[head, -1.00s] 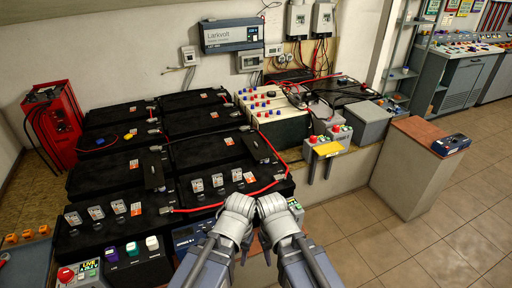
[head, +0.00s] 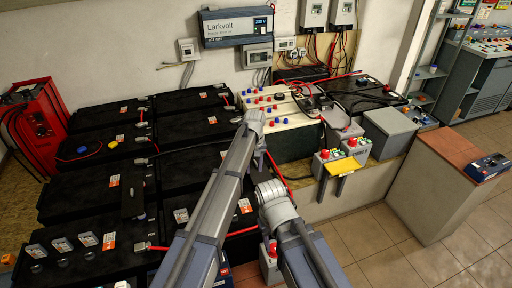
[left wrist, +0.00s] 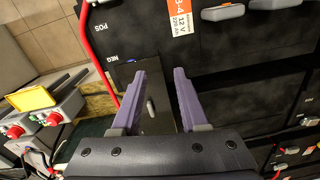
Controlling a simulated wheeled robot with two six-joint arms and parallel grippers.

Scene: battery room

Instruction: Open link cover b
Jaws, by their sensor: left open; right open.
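In the left wrist view a flat black link cover (left wrist: 155,118) with a small grey handle lies between the batteries. My left gripper (left wrist: 160,74) is open above it, with purple fingers on either side of the handle and nothing held. No letter on this cover can be read. In the head view my left arm hides this spot, and the gripper's fingers are out of sight behind its wrist. Another black link cover (head: 133,200) lies further left on the batteries. My right gripper (head: 270,192) is lower, by the front right of the batteries; its fingertips are hidden.
Black batteries (head: 95,186) carry red cables and grey terminal caps. A grey box with red buttons and a yellow plate (head: 342,165) stands to the right on the ledge. A wooden-topped cabinet (head: 445,148) stands further right. The tiled floor (head: 385,245) before it is clear.

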